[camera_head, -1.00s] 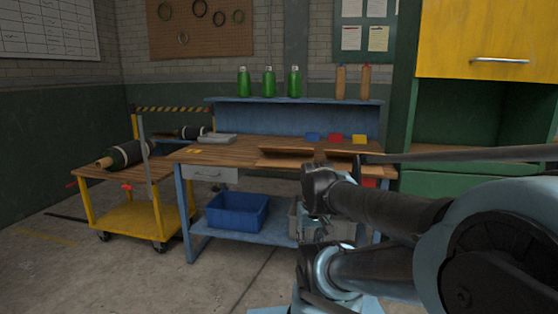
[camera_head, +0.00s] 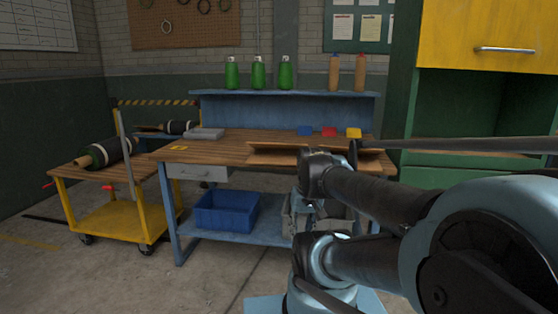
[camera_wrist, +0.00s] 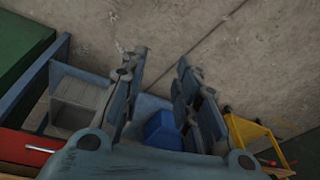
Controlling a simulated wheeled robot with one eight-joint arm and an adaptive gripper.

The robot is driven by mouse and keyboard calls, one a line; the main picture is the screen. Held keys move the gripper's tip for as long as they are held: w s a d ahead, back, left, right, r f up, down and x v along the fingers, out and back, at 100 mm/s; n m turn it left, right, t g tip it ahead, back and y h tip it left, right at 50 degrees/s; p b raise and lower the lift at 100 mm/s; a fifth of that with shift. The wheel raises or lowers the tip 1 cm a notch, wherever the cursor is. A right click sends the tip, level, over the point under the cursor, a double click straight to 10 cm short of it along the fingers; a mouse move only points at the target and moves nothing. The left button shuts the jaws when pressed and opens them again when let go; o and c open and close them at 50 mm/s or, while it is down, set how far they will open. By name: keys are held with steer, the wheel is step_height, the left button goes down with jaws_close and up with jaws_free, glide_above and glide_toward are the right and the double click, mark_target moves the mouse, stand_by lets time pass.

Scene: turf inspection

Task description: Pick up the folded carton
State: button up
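The folded carton (camera_head: 272,155) is a flat brown board lying on the wooden top of the workbench (camera_head: 222,146), near its front edge, in the head view. My arm covers its right part. My gripper (camera_wrist: 163,90) shows in the wrist view with its two fingers spread apart and nothing between them. It points down past the bench toward the concrete floor, apart from the carton. I cannot make out the carton in the wrist view.
Red, blue and yellow blocks (camera_head: 329,131) sit behind the carton. Green bottles (camera_head: 258,73) stand on the bench's raised shelf. A blue bin (camera_head: 226,210) is on the lower shelf. A yellow cart (camera_head: 118,219) stands left, a green cabinet (camera_head: 470,170) right. Floor in front is clear.

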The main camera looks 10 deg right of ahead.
steer(key=w+a+r+m+t+y, duration=0.1)
steer(key=w+r+m+t+y, duration=0.25)
steer(key=w, duration=0.65)
steer(key=w+a+r+m+y, duration=0.15)
steer(key=w+r+m, duration=0.25)
steer(key=w+r, duration=0.5)
steer(key=w+d+r+m+t+y, duration=0.1)
steer(key=w+d+r+m+t, duration=0.2)
steer(key=w+d, duration=0.5)
steer(key=w+d+r+m+t+y, duration=0.1)
steer(key=w+d+m+t, duration=0.25)
steer(key=w, duration=0.85)
steer(key=shift+m, duration=0.3)
steer(key=shift+x, duration=8.35)
steer(key=shift+d+f, duration=0.15)
jaws_close()
